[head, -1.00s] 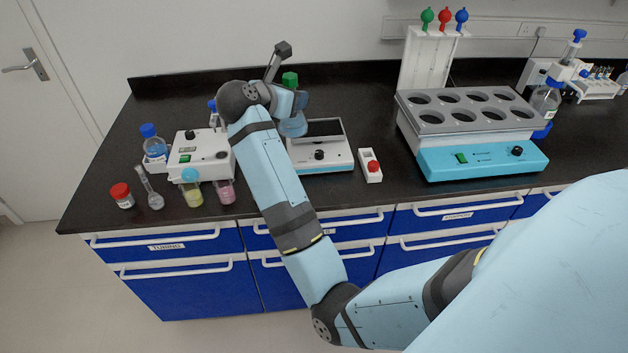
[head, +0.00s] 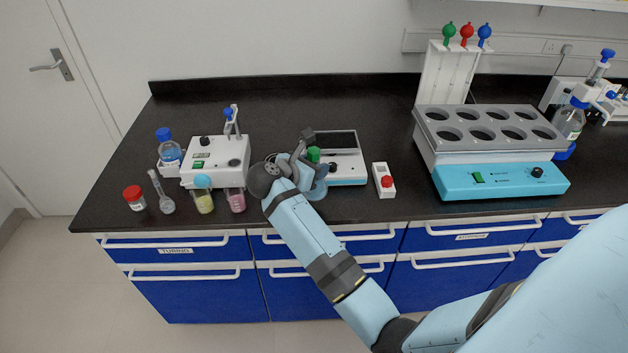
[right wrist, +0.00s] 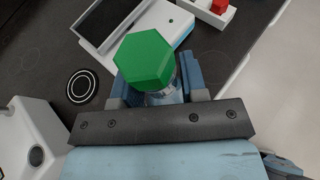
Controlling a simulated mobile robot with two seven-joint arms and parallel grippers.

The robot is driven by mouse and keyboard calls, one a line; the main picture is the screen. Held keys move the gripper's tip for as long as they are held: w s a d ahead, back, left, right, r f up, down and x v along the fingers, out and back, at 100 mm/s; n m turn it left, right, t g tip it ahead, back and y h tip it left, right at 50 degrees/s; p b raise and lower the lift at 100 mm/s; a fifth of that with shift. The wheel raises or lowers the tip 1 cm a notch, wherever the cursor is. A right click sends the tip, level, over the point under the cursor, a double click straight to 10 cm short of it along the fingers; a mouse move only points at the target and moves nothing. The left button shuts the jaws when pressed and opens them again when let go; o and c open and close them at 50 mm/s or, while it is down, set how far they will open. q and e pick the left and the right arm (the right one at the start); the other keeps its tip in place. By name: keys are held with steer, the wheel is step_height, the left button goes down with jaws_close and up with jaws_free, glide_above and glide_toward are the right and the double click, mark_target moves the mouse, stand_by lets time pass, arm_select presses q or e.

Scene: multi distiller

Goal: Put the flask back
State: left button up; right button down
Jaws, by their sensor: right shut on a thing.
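A glass flask with a green cap (head: 313,154) is held by my right gripper (head: 312,168) above the bench, in front of the white device with the dark top panel. In the right wrist view its green hexagonal cap (right wrist: 147,58) stands between the blue fingers of my right gripper (right wrist: 160,92), which are shut around the flask below the cap. The flask's lower body is mostly hidden by the cap and gripper; I cannot tell whether its base touches the bench. My left gripper is not in view.
The white device with the dark panel (head: 345,167) is just behind. A small box with a red button (head: 384,181) stands right of it. A white stirrer (head: 215,160) and several small vessels stand left. A heater with round wells (head: 495,150) is farther right.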

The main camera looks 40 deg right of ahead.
step_height(320, 180, down, 5)
steer(key=shift+r, duration=0.1)
stand_by(0.3)
steer(key=shift+f, duration=0.25)
steer(key=shift+f, duration=0.2)
steer(key=c, duration=0.7)
jaws_free()
steer(key=shift+r, duration=0.15)
steer(key=shift+o, duration=0.2)
steer(key=shift+r, duration=0.1)
